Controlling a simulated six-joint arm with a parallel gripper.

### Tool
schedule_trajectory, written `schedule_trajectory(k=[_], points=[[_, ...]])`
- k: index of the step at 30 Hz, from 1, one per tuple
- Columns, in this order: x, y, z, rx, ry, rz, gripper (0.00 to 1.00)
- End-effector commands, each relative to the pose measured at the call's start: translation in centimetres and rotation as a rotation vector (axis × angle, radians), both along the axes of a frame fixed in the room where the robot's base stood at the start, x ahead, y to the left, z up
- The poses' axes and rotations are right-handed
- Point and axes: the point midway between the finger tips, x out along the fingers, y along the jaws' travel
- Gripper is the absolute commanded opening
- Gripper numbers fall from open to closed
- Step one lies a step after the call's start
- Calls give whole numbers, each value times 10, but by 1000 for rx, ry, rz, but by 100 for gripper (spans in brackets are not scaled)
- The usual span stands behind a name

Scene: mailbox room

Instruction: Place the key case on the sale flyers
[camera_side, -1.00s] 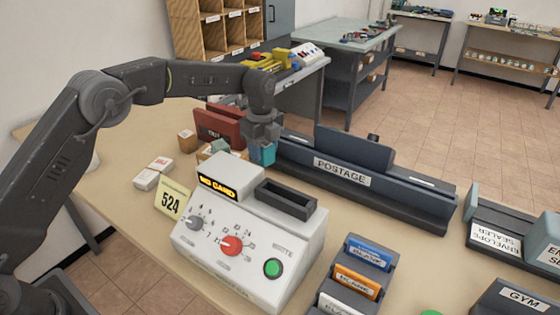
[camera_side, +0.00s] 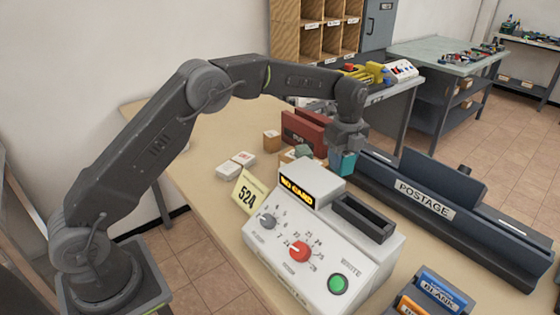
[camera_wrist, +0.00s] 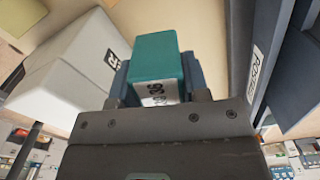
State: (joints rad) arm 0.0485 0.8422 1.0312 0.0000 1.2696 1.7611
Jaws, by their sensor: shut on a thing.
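A teal case (camera_wrist: 157,60) with a white label is between the fingers of my gripper (camera_wrist: 155,80) in the wrist view. I cannot read the label well enough to confirm that it is the key case. In the side view, my gripper (camera_side: 348,148) is shut on this teal case (camera_side: 348,163) and points down. It is behind the grey-white machine and beside the left end of the postage unit. The underside of the case is partly hidden, so its height above the table is unclear. I cannot identify the sale flyers in either view.
The grey-white machine (camera_side: 310,245) with knobs stands in front of my gripper. The dark postage unit (camera_side: 425,200) is to its right. A dark red holder (camera_side: 300,130), a small brown box (camera_side: 272,140) and white blocks (camera_side: 237,163) lie to its left.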

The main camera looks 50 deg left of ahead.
Motion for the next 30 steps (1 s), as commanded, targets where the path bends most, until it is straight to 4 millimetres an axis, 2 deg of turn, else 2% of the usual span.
schedule_trajectory(k=[2,9,14,23,26,30], points=[[1,0,9,0,-6,0,17],[1,0,59,-1,-8,0,17],[0,4,83,0,-3,4,17],[-10,74,84,1,-2,42,17],[-18,106,85,1,-2,58,17],[-39,164,87,0,-1,92,17]])
